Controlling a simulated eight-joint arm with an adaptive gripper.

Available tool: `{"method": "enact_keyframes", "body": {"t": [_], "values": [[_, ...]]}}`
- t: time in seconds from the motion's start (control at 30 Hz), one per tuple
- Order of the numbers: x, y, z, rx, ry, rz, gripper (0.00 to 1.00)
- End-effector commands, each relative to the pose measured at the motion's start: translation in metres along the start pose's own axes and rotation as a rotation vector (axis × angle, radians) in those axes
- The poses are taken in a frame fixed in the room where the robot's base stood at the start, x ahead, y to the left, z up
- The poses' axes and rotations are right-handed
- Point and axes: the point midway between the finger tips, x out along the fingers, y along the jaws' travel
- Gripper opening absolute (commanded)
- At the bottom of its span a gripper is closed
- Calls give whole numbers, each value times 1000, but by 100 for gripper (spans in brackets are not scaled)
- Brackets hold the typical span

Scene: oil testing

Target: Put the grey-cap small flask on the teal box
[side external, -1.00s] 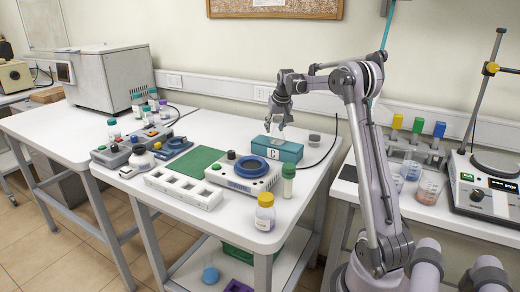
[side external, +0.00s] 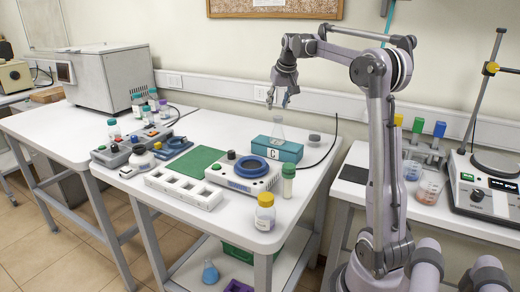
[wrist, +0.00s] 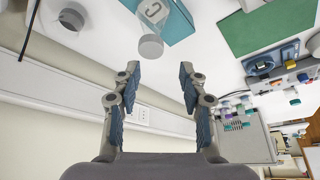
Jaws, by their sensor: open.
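The small flask (side external: 277,134) is clear and conical. It stands upright on top of the teal box (side external: 290,152), which has a white label with a C.
A blue-ringed device (side external: 243,172), a green-capped vial (side external: 288,182) and a yellow-capped bottle (side external: 265,212) stand in front. A green mat (side external: 193,162) lies left. The wall is close behind.

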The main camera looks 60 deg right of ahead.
Motion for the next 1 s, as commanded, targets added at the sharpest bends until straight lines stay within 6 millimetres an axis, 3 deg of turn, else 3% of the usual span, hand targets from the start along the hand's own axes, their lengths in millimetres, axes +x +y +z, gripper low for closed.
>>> {"method": "enact_keyframes", "body": {"t": [0.17,0.3,0.5,0.63,0.8,1.0], "values": [[-21,-68,41,-108,29,-50,43],[-38,-124,95,-215,60,-103,43],[-53,-181,184,-365,103,-184,43],[-55,-204,247,-460,131,-241,43],[-49,-219,321,-569,163,-312,43],[-39,-223,372,-643,185,-365,43]]}}
